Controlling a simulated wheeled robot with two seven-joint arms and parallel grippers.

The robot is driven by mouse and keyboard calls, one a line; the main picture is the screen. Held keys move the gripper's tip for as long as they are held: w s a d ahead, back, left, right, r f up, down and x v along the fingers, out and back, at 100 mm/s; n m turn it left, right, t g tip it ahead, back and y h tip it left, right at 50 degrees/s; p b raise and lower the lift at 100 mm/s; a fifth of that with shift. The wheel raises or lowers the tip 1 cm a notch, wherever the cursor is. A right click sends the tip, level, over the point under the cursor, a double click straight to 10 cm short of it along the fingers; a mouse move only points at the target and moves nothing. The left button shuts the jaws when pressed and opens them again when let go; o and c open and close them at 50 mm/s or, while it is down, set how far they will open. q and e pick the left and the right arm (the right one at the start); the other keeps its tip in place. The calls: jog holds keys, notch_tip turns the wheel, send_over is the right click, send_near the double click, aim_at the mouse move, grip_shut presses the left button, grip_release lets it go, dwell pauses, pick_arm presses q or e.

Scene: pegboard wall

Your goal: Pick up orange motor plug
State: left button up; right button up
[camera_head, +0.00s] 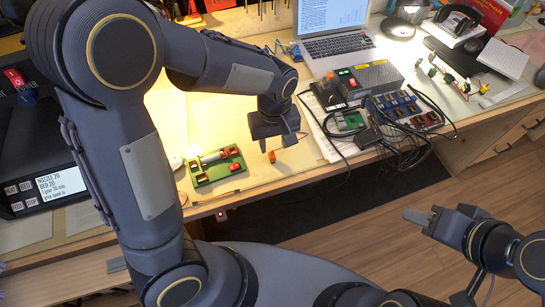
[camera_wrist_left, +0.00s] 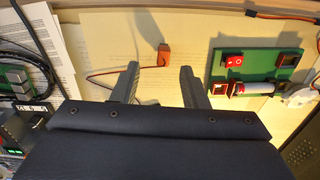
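The orange motor plug (camera_head: 272,157) is a small orange block just below my left gripper (camera_head: 276,142) in the head view. In the left wrist view the plug (camera_wrist_left: 164,54) sits beyond and between the fingertips of my left gripper (camera_wrist_left: 158,76), apart from both. A thin dark-and-red wire runs from it to the left. The left gripper is open and empty, pointing down over the desk. My right gripper (camera_head: 424,217) is off the desk at the right, over the floor; its finger gap is not clear.
A green board (camera_head: 217,169) with red, black and battery-like parts lies left of the plug; it also shows in the left wrist view (camera_wrist_left: 259,66). A cluster of black cables (camera_head: 395,130) and a box of modules lie right. A laptop (camera_head: 335,40) stands behind.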

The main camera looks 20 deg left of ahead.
aim_at(272, 154)
pick_arm(q)
jog(key=f, duration=0.4)
jog(key=shift+s+a+f, duration=0.1)
jog(key=shift+a+f, duration=0.05)
jog(key=shift+a, duration=0.05)
jog(key=shift+c, duration=0.4)
grip_shut()
